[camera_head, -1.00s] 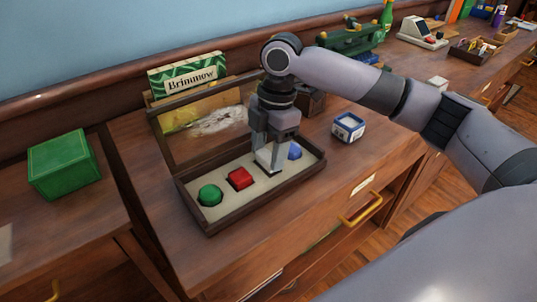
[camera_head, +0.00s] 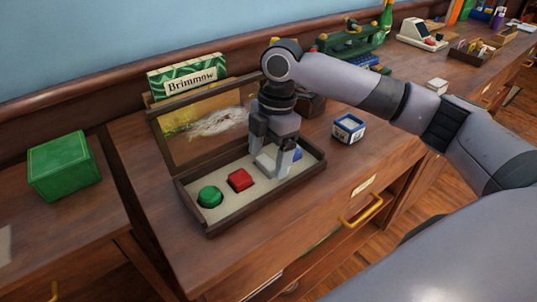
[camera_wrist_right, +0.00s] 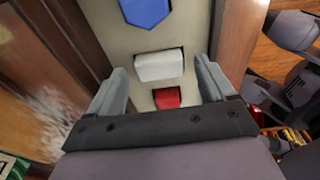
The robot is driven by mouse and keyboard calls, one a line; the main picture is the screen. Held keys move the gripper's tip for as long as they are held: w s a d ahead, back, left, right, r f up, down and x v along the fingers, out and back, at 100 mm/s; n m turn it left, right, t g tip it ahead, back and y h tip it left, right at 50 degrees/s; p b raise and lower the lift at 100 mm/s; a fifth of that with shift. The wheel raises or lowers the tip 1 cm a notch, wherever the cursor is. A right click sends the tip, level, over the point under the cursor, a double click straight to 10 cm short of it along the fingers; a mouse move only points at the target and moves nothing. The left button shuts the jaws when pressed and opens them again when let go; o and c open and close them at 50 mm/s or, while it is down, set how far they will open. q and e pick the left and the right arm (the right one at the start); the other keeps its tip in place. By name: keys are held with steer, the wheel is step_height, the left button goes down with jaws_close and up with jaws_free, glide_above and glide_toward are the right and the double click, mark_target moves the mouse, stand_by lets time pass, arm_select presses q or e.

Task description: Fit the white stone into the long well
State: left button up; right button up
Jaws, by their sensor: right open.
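The white stone (camera_wrist_right: 159,65) sits in the shallow wooden tray box (camera_head: 222,222), between the red stone and the blue stone. It also shows partly behind my fingers in the head view (camera_head: 264,163). Its top and one side show in the wrist view. I cannot tell how deep it sits in the long well, whose edges are hidden. My right gripper (camera_head: 269,163) is over the box, fingers pointing down. In the wrist view its fingers (camera_wrist_right: 160,68) are open, one on each side of the white stone, with gaps. My left gripper is not in view.
The red stone (camera_head: 240,180), green stone (camera_head: 210,196) and blue stone (camera_wrist_right: 145,10) are in the same box. Its picture lid (camera_head: 180,142) stands open behind. A blue-white block (camera_head: 348,129) stands right of the box; a green box (camera_head: 63,166) is at left.

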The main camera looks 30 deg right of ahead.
step_height(320, 180, up, 12)
steer(key=d+p, duration=0.1)
steer(key=shift+w+d+f+p, duration=0.15)
steer(key=shift+d+f+p, duration=0.1)
steer(key=shift+d+p, duration=0.1)
steer(key=shift+r, duration=0.1)
